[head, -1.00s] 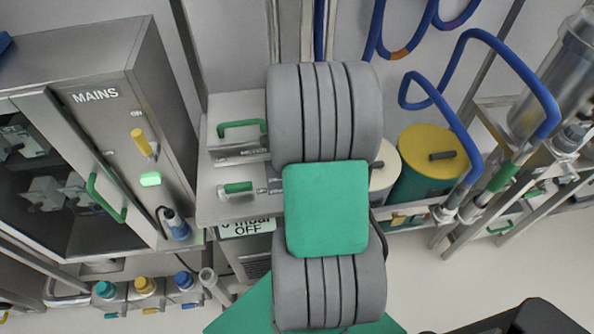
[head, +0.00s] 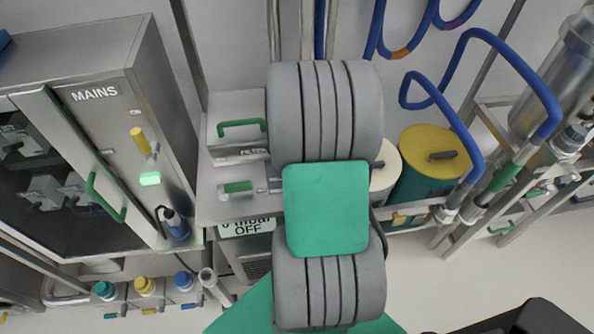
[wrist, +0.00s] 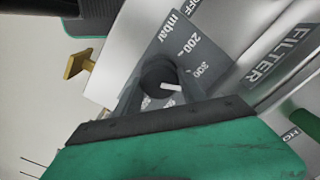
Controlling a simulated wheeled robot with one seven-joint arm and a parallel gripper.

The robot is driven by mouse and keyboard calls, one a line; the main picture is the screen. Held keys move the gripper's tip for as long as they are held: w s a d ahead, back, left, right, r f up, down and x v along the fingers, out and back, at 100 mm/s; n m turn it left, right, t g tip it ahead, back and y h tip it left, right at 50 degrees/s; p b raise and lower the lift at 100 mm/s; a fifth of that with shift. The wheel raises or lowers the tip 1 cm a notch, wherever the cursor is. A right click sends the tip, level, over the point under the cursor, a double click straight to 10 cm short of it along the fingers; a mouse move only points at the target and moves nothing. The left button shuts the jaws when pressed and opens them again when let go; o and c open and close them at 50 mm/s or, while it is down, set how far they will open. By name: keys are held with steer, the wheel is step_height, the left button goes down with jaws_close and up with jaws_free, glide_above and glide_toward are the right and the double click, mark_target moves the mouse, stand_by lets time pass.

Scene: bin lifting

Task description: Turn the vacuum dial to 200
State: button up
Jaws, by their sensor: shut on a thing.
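The vacuum dial (wrist: 158,76) is a dark round knob with a white pointer mark, on a dark plate (wrist: 178,38) printed "mbar", "200" and what looks like "300". The pointer faces right in the wrist view, below the printed numbers; I cannot tell its exact setting. My gripper (wrist: 160,90) is shut on the dial, its grey fingers coming up from the green and black gripper body. In the head view my arm hides the dial and gripper.
A "FILTER" plate (wrist: 280,54) lies right of the dial. A yellow knob (wrist: 80,62) stands to the left. The MAINS cabinet (head: 165,85) stands left of the bench, and a green drum with a yellow lid (head: 432,160) stands right, near blue hoses (head: 525,70).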

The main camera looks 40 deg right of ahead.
steer(key=n, duration=0.5)
steer(key=shift+w+n, duration=0.15)
steer(key=shift+n, duration=0.15)
steer(key=n+b, duration=0.1)
steer(key=n, duration=0.4)
steer(key=shift+a, duration=0.1)
steer(key=shift+w+n, duration=0.1)
steer(key=shift+n, duration=0.2)
steer(key=o, duration=1.4)
step_height(320, 180, up, 8)
steer(key=shift+f+b, duration=0.1)
steer(key=shift+b, duration=0.3)
